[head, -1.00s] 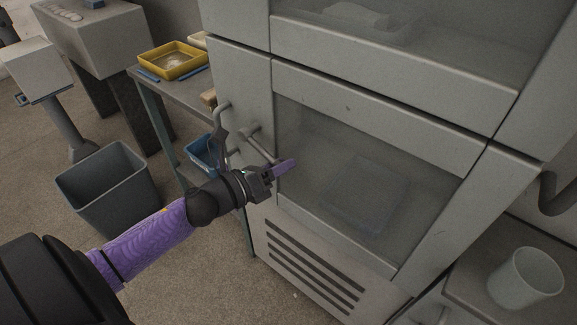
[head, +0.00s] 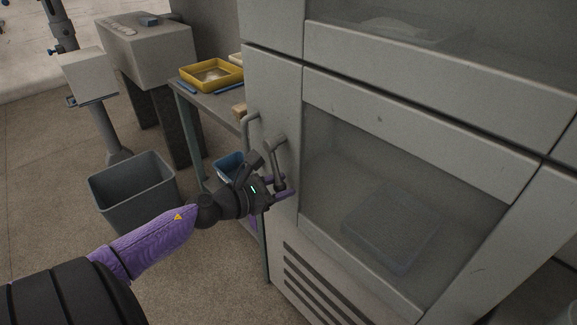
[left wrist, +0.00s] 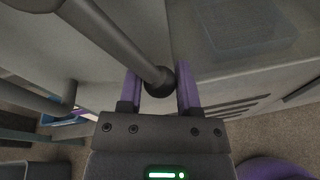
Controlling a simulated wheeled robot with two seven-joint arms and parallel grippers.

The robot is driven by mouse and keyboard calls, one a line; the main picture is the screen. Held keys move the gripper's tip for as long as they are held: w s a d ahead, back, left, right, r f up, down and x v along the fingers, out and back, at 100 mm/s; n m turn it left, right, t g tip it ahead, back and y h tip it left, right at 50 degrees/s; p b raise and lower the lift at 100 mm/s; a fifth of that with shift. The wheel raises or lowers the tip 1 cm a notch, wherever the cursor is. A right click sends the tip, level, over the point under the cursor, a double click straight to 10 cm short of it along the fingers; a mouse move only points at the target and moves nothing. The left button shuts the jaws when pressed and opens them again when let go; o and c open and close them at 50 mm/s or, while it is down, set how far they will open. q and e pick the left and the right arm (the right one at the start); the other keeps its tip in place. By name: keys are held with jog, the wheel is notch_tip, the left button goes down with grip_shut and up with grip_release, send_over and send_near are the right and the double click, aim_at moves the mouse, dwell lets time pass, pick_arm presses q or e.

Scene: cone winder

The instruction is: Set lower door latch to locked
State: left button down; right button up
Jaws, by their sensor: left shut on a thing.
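The lower door (head: 345,125) of the grey cabinet has a large window and is closed. Its latch (head: 280,155) is a grey lever on the left side of the door, hanging down from its pivot. In the left wrist view the latch lever (left wrist: 118,38) comes in from the upper left and ends in a dark ball knob. My left gripper (head: 280,187) is at the lower end of the lever. In the left wrist view its purple fingers (left wrist: 160,88) are on both sides of the knob, shut on it. The gripper partly hides the lever's end in the head view.
A bar handle (head: 246,128) stands out just left of the latch. A side table with a yellow tray (head: 240,74) and a blue bin (head: 227,164) are behind the arm. A grey waste bin (head: 130,207) stands on the floor at left.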

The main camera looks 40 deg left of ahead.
pick_arm(q)
jog(key=shift+a+f+m+y+b, duration=0.25)
jog(key=shift+a+m+b, duration=0.2)
jog(key=shift+a+m, duration=0.35)
jog(key=shift+w+a+r+m+y, duration=0.1)
jog(key=shift+a+m+y, duration=0.15)
jog(key=shift+a+m, duration=0.3)
pick_arm(e)
jog(key=shift+s+d+f, duration=0.3)
jog(key=shift+d+f, duration=0.2)
jog(key=shift+f, duration=0.25)
pick_arm(q)
jog(key=shift+b, duration=0.3)
pick_arm(e)
jog(key=shift+a, duration=0.15)
pick_arm(q)
jog(key=shift+c, duration=1.4)
grip_release()
pick_arm(e)
jog(key=shift+w+a, duration=0.1)
jog(key=shift+a, duration=0.15)
